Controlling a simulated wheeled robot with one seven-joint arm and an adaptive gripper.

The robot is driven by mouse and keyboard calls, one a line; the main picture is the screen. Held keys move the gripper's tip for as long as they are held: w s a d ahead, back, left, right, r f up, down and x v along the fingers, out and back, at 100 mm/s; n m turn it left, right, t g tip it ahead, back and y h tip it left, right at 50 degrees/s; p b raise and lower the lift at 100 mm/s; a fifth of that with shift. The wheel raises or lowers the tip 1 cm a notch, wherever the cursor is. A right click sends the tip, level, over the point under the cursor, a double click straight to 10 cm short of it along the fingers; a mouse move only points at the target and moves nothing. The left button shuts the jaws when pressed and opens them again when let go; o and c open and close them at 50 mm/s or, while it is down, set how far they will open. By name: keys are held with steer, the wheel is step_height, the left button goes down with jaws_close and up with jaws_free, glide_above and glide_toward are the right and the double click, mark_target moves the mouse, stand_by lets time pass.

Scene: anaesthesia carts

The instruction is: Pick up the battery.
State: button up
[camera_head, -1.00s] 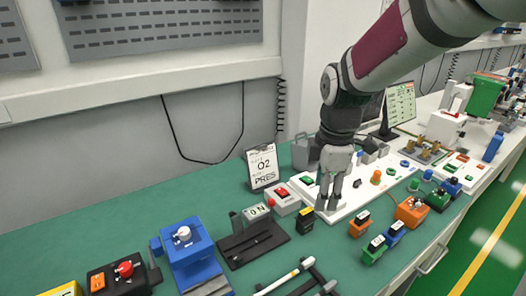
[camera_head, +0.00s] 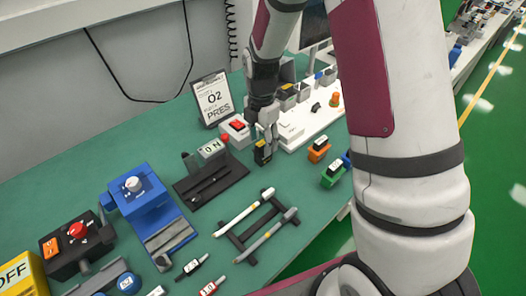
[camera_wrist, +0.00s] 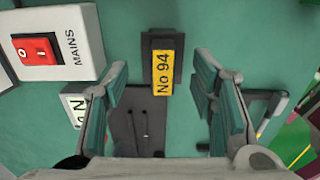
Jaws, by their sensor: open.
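The battery, which I take to be the small black block with a yellow label, stands on the green bench top in the camera_head view (camera_head: 262,153). In the wrist view my gripper (camera_wrist: 163,92) is open, one finger on each side, with gaps to the battery. No contact is visible.
A white box with a red MAINS switch (camera_wrist: 50,45) stands close left of the battery. A black stand with an ON sign (camera_head: 211,149) and a clipboard (camera_head: 213,100) are nearby. Orange (camera_head: 318,151) and green (camera_head: 333,175) blocks stand to the right. A rack (camera_head: 255,228) holds two pens.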

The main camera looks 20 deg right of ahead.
mark_target(259, 158)
steer(key=shift+d+f+p, duration=0.2)
steer(key=shift+f+p, duration=0.2)
steer(key=shift+f, duration=2.4)
steer(key=shift+c, duration=0.6)
steer(key=c, duration=0.8)
